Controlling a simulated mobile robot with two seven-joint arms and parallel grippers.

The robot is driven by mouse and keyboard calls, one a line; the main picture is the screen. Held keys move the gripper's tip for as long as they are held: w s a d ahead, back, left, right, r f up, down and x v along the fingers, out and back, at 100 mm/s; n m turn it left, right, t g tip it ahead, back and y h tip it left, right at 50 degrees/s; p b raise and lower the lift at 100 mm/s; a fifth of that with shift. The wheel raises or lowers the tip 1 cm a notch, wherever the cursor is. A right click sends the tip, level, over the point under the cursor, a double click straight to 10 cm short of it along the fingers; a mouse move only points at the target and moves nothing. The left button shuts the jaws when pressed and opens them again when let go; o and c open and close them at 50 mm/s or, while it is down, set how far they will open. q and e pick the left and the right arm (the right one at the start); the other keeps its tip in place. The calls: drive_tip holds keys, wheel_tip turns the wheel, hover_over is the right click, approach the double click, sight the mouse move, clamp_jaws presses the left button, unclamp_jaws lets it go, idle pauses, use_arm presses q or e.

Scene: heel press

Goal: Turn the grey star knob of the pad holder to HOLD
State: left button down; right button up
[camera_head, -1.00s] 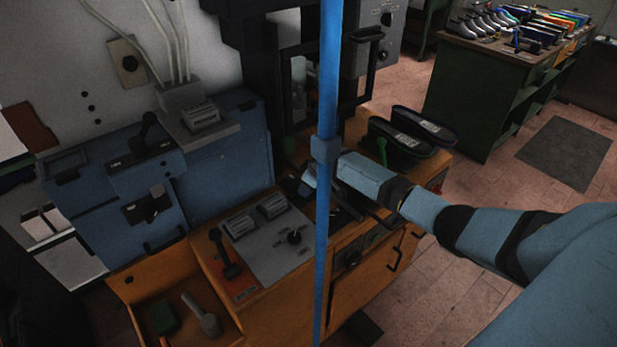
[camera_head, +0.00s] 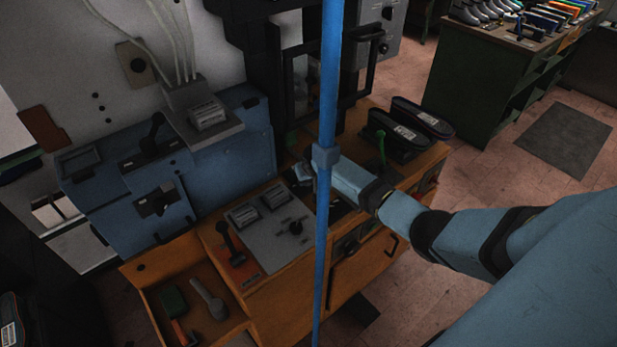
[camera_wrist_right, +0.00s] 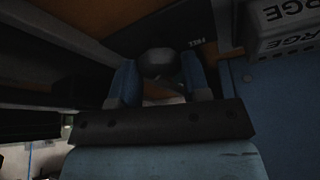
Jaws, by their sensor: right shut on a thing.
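The grey star knob (camera_wrist_right: 158,62) shows in the right wrist view as a dark rounded shape between two blue fingers. My right gripper (camera_wrist_right: 158,75) is shut on it. A dark plate with a label reading FREE (camera_wrist_right: 194,43) lies just beyond the knob. In the head view my right gripper (camera_head: 303,174) reaches from the right to the middle of the orange machine bench, and the knob itself is hidden there. The knob's pointing direction and a HOLD mark cannot be made out. My left gripper is not in view.
A black-framed guard (camera_head: 350,80) rises behind. An open drawer (camera_head: 197,300) holds tools.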

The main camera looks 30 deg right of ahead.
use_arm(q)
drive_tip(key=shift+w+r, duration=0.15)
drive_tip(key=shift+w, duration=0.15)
use_arm(e)
drive_tip(key=shift+w+r, duration=0.1)
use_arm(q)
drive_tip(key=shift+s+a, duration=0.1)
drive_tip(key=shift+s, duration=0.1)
use_arm(e)
drive_tip(key=o, duration=0.9)
use_arm(q)
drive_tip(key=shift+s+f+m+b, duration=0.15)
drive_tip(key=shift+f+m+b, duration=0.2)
drive_tip(key=shift+b, duration=0.3)
use_arm(e)
drive_tip(key=v, duration=1.3)
drive_tip(key=shift+s+a+r, duration=0.15)
drive_tip(key=shift+s+r, duration=0.1)
drive_tip(key=shift+r, duration=0.05)
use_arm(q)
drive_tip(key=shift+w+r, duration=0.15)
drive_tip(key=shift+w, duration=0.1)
